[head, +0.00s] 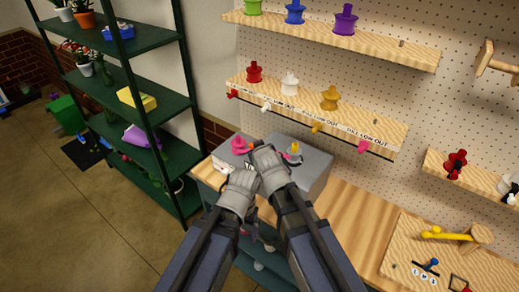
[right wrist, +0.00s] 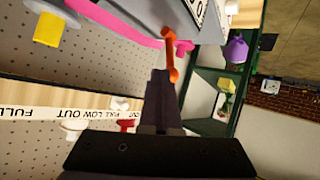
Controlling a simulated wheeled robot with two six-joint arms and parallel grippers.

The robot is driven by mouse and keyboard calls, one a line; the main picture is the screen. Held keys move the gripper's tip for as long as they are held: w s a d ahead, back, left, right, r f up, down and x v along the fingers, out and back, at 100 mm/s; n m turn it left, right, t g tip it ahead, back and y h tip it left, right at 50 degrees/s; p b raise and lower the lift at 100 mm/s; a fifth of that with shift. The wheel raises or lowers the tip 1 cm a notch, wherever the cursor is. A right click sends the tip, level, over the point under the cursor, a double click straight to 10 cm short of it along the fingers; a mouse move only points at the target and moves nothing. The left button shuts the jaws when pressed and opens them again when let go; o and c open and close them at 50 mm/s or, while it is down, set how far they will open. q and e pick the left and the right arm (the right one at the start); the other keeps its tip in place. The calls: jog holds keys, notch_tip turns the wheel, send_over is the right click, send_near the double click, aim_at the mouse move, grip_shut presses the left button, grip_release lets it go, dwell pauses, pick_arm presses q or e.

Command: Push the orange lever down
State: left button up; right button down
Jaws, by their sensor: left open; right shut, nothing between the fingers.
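The orange lever (right wrist: 171,55) is a thin bar with rounded ends on the grey box (right wrist: 205,20); it shows clearly in the right wrist view. In the head view the grey box (head: 312,163) stands on the wooden bench, and my grippers largely hide the lever. My right gripper (right wrist: 160,73) is shut and empty, its tips close beside the lever's lower end in the right wrist view; I cannot tell if they touch. My left gripper (head: 225,170) is open at the box's front left in the head view, partly hidden by its wrist.
A pink part (head: 239,145) and a yellow part (head: 295,147) sit on the box. A shelf labelled FULL LOW OUT (head: 315,112) with coloured knobs hangs behind. A green rack (head: 120,75) stands left. A wooden board (head: 440,262) with a yellow handle lies on the bench at right.

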pick_arm(q)
jog(key=shift+r+p, duration=0.35)
jog(key=shift+p, duration=0.1)
pick_arm(e)
jog(key=shift+s+a+r, duration=0.3)
jog(key=shift+s+a, duration=0.25)
jog(key=shift+s, duration=0.1)
pick_arm(q)
jog(key=shift+w, duration=0.1)
pick_arm(e)
jog(key=shift+s, duration=0.15)
